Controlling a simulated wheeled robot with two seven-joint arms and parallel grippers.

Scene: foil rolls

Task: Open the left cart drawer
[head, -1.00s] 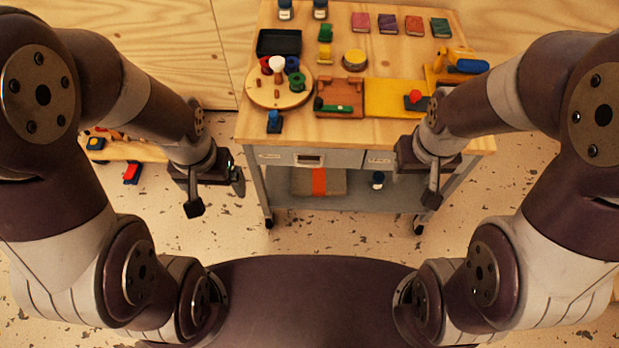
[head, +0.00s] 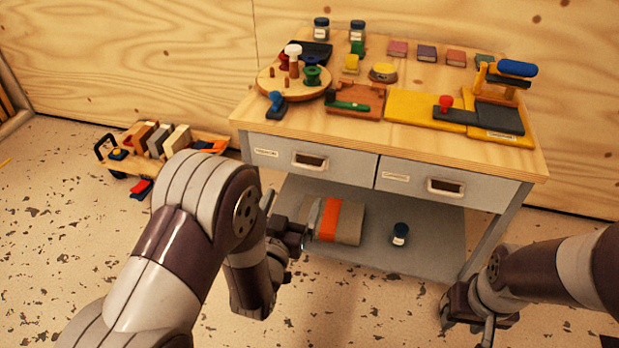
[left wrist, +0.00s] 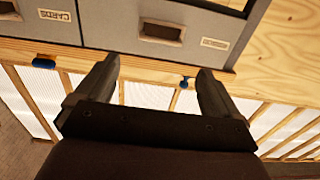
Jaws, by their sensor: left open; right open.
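The cart (head: 430,145) has two grey drawers side by side under its wooden top. The left drawer (head: 345,170) is closed; its front carries a label and a recessed handle (head: 310,160). My left gripper (head: 298,240) is below and in front of this drawer, apart from the handle, partly hidden by its own wrist. In the left wrist view the left drawer's handle (left wrist: 160,32) lies beyond the two spread, empty fingers (left wrist: 152,85). The right drawer (head: 445,185) is also closed. My right gripper (head: 468,315) is low by the cart's right front leg, its fingers hard to make out.
The cart top holds a round peg board (head: 295,82), a yellow mat (head: 410,108) and several small items. The lower shelf holds a grey box with an orange band (head: 340,220) and a dark jar (head: 400,234). A low wooden wagon (head: 165,145) stands left. Floor in front is clear.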

